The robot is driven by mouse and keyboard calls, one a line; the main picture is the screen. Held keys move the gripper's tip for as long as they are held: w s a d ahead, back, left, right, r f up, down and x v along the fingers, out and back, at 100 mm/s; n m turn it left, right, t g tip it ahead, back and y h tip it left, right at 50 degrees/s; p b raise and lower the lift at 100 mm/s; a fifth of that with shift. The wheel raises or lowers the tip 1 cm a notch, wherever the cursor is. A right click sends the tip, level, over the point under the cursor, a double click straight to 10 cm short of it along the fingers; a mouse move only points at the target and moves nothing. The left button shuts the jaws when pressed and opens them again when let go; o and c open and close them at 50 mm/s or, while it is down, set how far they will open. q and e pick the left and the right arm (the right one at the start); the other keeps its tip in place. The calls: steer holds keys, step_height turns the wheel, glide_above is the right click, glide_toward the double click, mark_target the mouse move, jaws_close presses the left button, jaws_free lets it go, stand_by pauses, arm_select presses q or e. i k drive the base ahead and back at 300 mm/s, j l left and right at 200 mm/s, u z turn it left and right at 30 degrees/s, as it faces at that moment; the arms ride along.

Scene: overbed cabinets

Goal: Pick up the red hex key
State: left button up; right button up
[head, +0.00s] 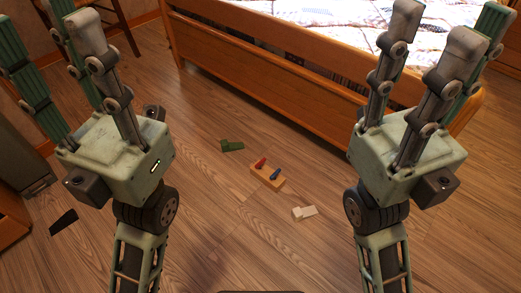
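A small red piece (260,162), which looks like the red hex key's handle, stands on a small orange block (265,180) on the floor. A blue piece (275,174) stands beside it on the same block. The red piece's lower end and exact shape are too small to tell. My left gripper (48,42) points up at the left, fingers spread, open and empty. My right gripper (442,32) points up at the right, also open and empty. Both are well apart from the block, which lies between my arms.
A green object (232,145) lies behind the block and a whitish one (305,213) in front of it. A dark flat item (63,222) lies at left. A wooden bed (270,62) spans the back. The wood floor around the block is mostly clear.

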mark_target(262, 161)
steer(key=i+j+z, duration=0.15)
steer(key=z, duration=0.95)
steer(key=i+j+z, duration=0.15)
steer(key=j+z, duration=0.25)
steer(key=j, duration=0.5)
steer(key=j+z, duration=0.45)
steer(key=j, duration=0.95)
